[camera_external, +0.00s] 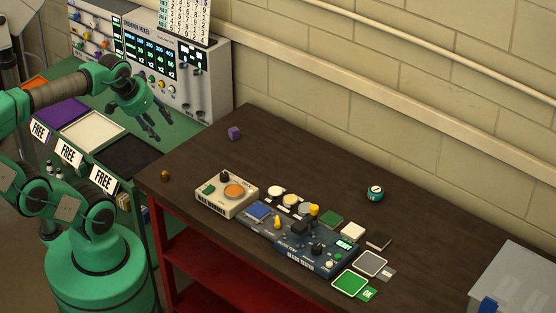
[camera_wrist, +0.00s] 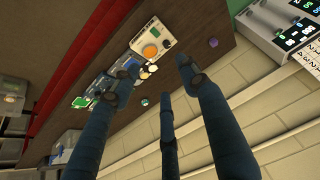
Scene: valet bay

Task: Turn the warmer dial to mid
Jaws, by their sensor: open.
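The warmer (camera_external: 208,199) is a pale box with an orange round plate (camera_external: 235,191) and a green patch, at the left of the dark table. Its black dial (camera_external: 224,177) stands at the back edge of the box; its pointer is too small to read. In the wrist view the warmer (camera_wrist: 140,28) shows beyond the fingers, near the top, with its orange plate in plain sight. My gripper (camera_external: 158,130) is open and empty. It hangs over the green bench at the left, up and left of the warmer and well apart from it.
A blue control board (camera_external: 300,245) with knobs and a lever stands right of the warmer, with small round pads beside it. A purple cube (camera_external: 234,133) and a teal round timer (camera_external: 375,193) sit on the table (camera_external: 290,150). A mixer panel (camera_external: 190,85) stands behind my gripper.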

